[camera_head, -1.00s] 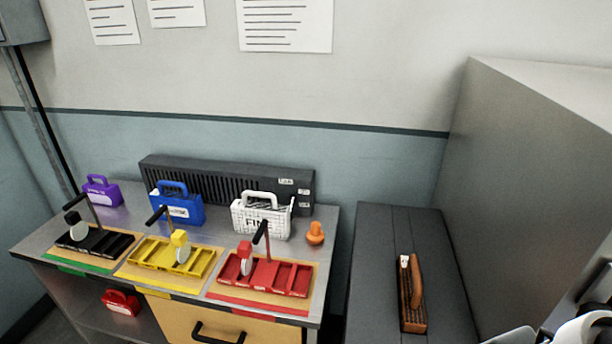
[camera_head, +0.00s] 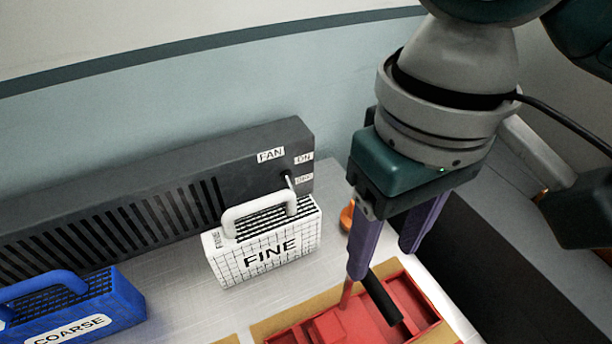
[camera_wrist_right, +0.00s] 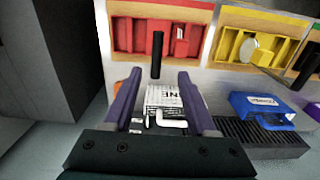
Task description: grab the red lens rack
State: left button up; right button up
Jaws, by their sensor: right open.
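The red lens rack (camera_head: 415,302) lies on a tan mat at the bottom of the head view, partly cut off. A red post rises from it to a slanted black grip (camera_head: 382,298). My right gripper (camera_head: 384,262) is open, with purple fingers pointing down above the rack, close to the black grip. In the right wrist view the rack (camera_wrist_right: 128,36) is at the top, and its black grip (camera_wrist_right: 157,55) stands just beyond the open fingertips (camera_wrist_right: 159,73), roughly centred between them. I cannot tell whether the grip is inside the jaws. My left gripper is out of view.
A white FINE basket (camera_head: 265,243) and a blue COARSE basket (camera_head: 75,310) stand left of the rack. A dark fan unit (camera_head: 150,200) runs behind them. An orange object (camera_head: 347,215) is partly behind my right gripper. A yellow rack (camera_wrist_right: 235,47) neighbours the red one.

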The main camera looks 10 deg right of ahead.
aim_at(375, 285)
jog(key=f, duration=0.3)
jog(key=shift+s+d+f, duration=0.2)
jog(key=shift+d+f, duration=0.15)
jog(key=shift+f, duration=0.05)
jog(key=f, duration=0.5)
jog(key=shift+w+f, duration=0.2)
jog(key=shift+f, duration=0.1)
jog(key=shift+c, duration=0.4)
grip_shut()
jog(key=shift+a, duration=0.1)
